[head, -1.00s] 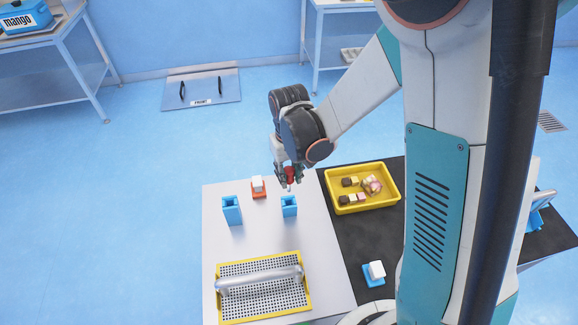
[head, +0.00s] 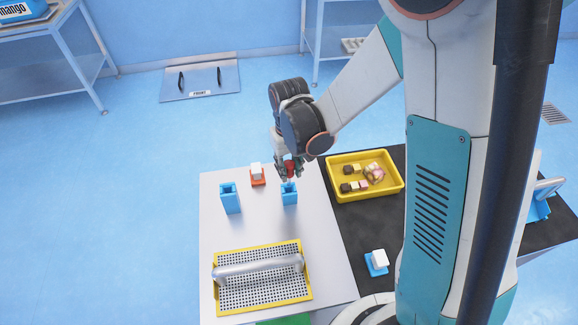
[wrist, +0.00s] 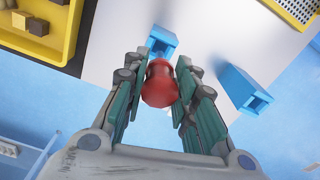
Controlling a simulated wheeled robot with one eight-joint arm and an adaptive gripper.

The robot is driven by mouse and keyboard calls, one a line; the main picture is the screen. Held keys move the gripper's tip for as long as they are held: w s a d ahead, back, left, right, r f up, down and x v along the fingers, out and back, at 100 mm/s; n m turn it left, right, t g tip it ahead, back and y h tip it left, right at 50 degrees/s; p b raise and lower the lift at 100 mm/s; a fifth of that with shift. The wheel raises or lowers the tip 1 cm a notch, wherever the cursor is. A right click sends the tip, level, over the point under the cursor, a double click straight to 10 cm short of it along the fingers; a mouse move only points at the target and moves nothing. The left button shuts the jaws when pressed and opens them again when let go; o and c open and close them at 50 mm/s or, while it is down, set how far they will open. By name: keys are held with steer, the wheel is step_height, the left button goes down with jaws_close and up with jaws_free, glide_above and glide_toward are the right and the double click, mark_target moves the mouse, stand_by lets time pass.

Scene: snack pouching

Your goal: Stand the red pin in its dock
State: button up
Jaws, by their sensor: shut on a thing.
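My gripper (head: 288,174) is shut on the red pin (wrist: 160,85), which sits between its two fingers in the wrist view. In the head view the pin (head: 290,167) is partly hidden by the fingers. It is just above and behind the right blue dock (head: 289,196), a small upright holder on the light table. This dock also shows just beyond the pin in the wrist view (wrist: 162,40). I cannot tell whether the pin touches it. A second blue dock (head: 230,200) stands to the left and looks empty; it shows at the right in the wrist view (wrist: 244,90).
A red base with a white block (head: 257,177) stands left of my gripper. A yellow tray (head: 337,191) with several snack pieces is to the right. A yellow-rimmed perforated tray (head: 217,307) with a grey handle is in front. A blue base with a white block (head: 376,263) is front right.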

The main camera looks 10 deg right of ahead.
mark_target(289, 185)
steer(key=shift+f+b, duration=0.75)
steer(key=shift+f, duration=0.4)
steer(key=shift+b, duration=0.5)
stand_by(0.9)
steer(key=shift+f+b, duration=2.45)
steer(key=shift+f, duration=0.35)
steer(key=o, duration=1.2)
steer(key=shift+r, duration=0.1)
steer(key=shift+c, duration=0.2)
steer(key=shift+r, duration=0.1)
step_height(289, 185, up, 12)
steer(key=shift+f, duration=0.1)
